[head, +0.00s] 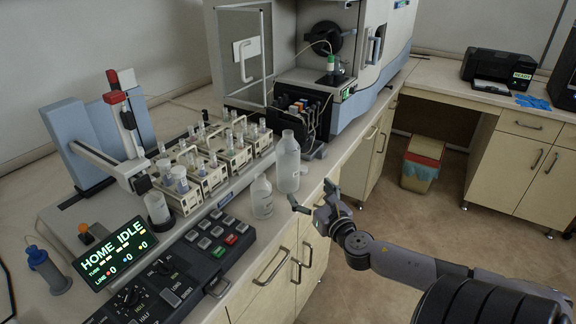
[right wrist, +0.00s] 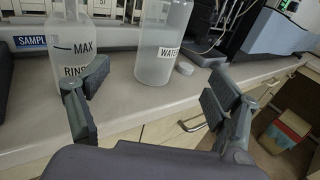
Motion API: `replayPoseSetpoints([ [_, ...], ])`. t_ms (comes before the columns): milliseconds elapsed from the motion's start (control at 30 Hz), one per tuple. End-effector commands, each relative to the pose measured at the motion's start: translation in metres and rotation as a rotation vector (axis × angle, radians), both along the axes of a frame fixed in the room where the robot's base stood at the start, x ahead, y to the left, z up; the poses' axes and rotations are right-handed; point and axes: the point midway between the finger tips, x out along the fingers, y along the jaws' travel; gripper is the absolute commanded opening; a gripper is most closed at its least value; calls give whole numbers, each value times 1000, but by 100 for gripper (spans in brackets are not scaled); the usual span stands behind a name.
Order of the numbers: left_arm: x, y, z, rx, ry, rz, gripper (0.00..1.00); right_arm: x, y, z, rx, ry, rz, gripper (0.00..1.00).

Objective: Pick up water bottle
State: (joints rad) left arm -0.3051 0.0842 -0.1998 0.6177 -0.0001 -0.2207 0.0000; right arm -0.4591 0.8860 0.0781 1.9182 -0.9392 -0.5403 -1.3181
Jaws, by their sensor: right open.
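The water bottle (head: 288,166) is a translucent white bottle standing upright near the front edge of the bench. In the right wrist view the water bottle (right wrist: 160,52) carries a partly visible "WATE" label, and its top is cut off. A smaller rinse bottle (head: 262,200) stands beside it, nearer to me; it also shows at the left of the right wrist view (right wrist: 72,50). My right gripper (head: 311,197) is open and empty, just off the bench edge, with its fingers toward the bottles. In the right wrist view the water bottle appears between the spread fingers (right wrist: 158,92), beyond their tips. My left gripper is out of view.
A sample rack (head: 208,160) with several vials stands behind the bottles. A button panel (head: 220,236) lies left of the rinse bottle, and the spectrometer (head: 330,85) stands behind. A small white disc (right wrist: 184,68) lies right of the water bottle. The floor aisle is clear.

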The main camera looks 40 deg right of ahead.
Motion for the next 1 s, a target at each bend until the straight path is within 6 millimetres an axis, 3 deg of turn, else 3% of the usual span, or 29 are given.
replayPoseSetpoints([
  [500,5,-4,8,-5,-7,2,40,72,-24,-3,6,-2,-3,84],
  [1000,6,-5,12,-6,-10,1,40,110,-36,-4,8,-1,-3,84],
])
